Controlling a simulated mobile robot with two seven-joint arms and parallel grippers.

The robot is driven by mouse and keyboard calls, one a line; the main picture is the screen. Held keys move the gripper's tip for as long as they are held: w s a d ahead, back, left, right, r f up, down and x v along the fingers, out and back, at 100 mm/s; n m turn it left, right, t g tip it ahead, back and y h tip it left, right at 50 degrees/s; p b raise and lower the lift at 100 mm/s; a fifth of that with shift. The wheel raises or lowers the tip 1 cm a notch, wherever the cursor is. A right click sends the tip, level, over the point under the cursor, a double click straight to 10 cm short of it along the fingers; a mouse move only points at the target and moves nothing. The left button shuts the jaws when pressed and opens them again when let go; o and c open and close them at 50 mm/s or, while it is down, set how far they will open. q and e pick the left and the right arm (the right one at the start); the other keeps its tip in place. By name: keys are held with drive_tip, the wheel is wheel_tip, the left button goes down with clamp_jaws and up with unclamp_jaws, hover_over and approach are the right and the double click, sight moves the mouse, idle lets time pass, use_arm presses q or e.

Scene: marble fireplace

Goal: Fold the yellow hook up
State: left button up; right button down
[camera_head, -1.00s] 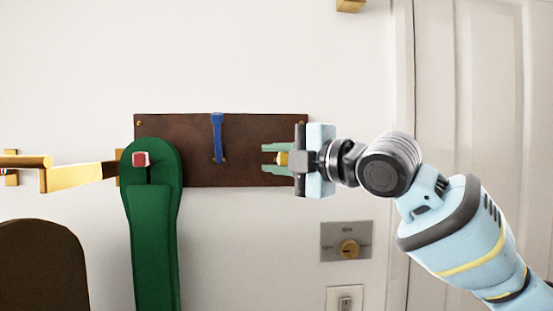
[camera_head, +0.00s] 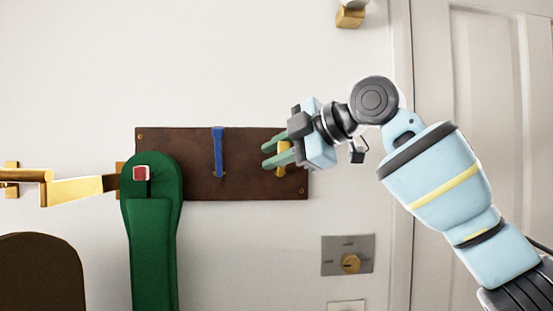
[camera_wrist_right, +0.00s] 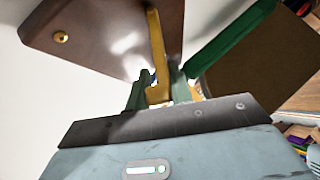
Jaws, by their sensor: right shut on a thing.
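The yellow hook (camera_head: 282,171) is at the right end of the brown board (camera_head: 250,185) on the wall. My right gripper (camera_head: 267,156) is at this hook in the head view, its green fingers tilted down to the left. In the right wrist view the yellow hook (camera_wrist_right: 156,45) runs as a long bar between the two fingers (camera_wrist_right: 158,88), which are shut on it. Part of the hook is hidden behind the fingers. My left gripper is not in view.
A blue hook (camera_head: 218,152) is at the board's middle. A green hanging item (camera_head: 152,235) hangs at the red hook (camera_head: 141,173) on the left. A brass bar (camera_head: 80,188) is farther left. A lock plate (camera_head: 347,256) is below right, and a door (camera_head: 490,90) is at right.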

drive_tip(key=shift+w+r+m+g, duration=0.15)
drive_tip(key=shift+r+m+g, duration=0.05)
drive_tip(key=shift+m+g, duration=0.1)
idle(0.4)
drive_tip(key=c, duration=1.2)
unclamp_jaws()
drive_tip(key=shift+c, duration=0.2)
drive_tip(key=v, duration=0.7)
drive_tip(key=shift+d+r, duration=0.25)
drive_tip(key=shift+d, duration=0.05)
drive_tip(key=shift+c, duration=0.3)
